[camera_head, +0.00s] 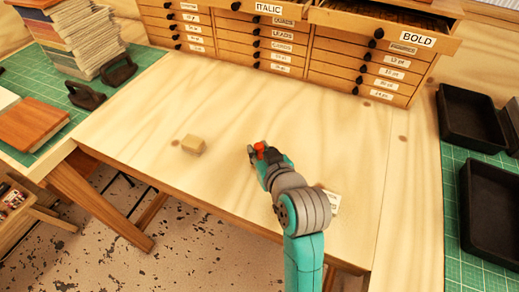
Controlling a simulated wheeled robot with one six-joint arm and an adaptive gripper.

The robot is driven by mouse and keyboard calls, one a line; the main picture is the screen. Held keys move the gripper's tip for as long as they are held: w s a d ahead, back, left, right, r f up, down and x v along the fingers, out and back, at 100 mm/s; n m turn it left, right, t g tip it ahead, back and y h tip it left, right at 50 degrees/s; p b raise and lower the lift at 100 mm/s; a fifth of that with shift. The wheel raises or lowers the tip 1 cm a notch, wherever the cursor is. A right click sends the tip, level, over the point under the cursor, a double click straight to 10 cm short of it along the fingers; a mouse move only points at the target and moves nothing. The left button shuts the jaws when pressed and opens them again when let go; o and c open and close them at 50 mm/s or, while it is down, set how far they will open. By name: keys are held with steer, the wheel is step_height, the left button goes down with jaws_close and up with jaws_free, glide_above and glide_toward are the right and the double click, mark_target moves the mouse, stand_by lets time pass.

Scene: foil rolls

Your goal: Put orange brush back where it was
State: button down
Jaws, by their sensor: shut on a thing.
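My gripper (257,154) is above the middle of the wooden table (345,120), at the end of my teal and grey arm. It is shut on a small orange-red thing, which I take to be the orange brush (260,148). Only a small part of the brush shows; my gripper hides the rest. I cannot tell whether the brush touches the table.
A tan block (193,144) lies left of my gripper. A wooden drawer cabinet (290,45) stands at the back, with top drawers open. Black trays (468,117) lie at the right. A paper stack (88,38) and dark clamp-like things (118,72) are at the left.

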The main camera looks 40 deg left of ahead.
steer(key=shift+f, duration=0.1)
steer(key=c, duration=1)
jaws_free()
steer(key=shift+o, duration=0.2)
steer(key=shift+d, duration=0.1)
steer(key=v, duration=1.2)
